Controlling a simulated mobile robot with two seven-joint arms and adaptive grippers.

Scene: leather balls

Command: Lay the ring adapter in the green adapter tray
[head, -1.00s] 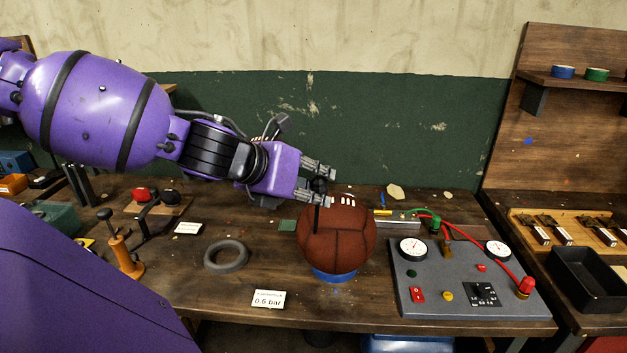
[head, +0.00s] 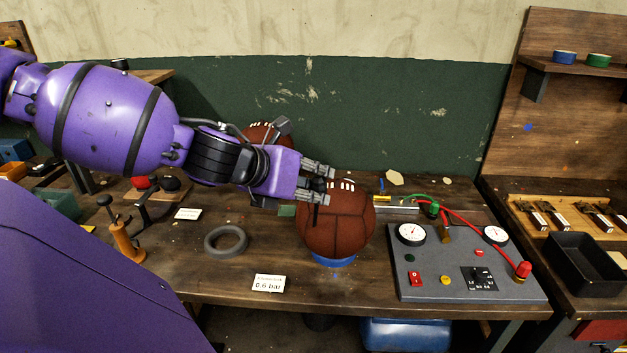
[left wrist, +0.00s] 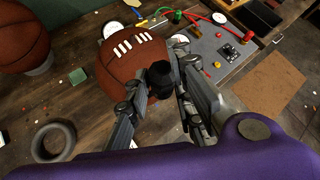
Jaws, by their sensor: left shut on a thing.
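My left gripper (head: 316,184) is at the upper left of a brown laced ball (head: 338,225). It is shut on a small black piece, seen between the fingers in the left wrist view (left wrist: 160,76). I cannot tell whether this piece is the ring adapter, and the fingers hide part of it. In the left wrist view the laced ball (left wrist: 128,68) is just beyond the fingers; contact is unclear. A small flat green piece (head: 287,210), possibly the green adapter tray, lies left of the ball. My right gripper is not in view.
The ball rests on a blue ring (head: 334,261). A grey ring (head: 226,241) lies to its left, near a "0.6 bar" card (head: 268,283). A gauge panel (head: 455,262) with a red hose stands right. Another ball (head: 266,133) is behind my arm. An orange-handled tool (head: 127,243) stands left.

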